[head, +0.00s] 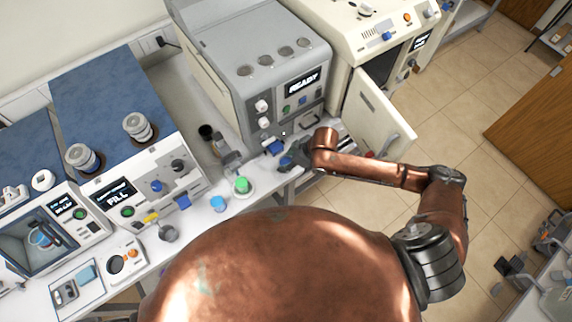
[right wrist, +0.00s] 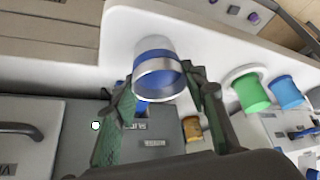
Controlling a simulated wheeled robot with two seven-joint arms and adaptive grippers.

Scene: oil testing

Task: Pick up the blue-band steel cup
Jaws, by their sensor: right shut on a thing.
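The blue-band steel cup (right wrist: 157,75) shows in the right wrist view as a silver cup with a wide blue band, at the white bench edge. My right gripper (right wrist: 162,82) has its two green-dark fingers on either side of it and is shut on it. In the head view my right gripper (head: 289,160) is at the bench front, below the grey machine. There the cup is too small and covered to make out clearly. My left gripper is in neither view.
A green-topped container (head: 241,184) and a blue one (head: 217,203) stand along the bench to the left. The grey READY machine (head: 258,72) is behind the gripper. An open cream cabinet door (head: 376,115) stands close to my right arm.

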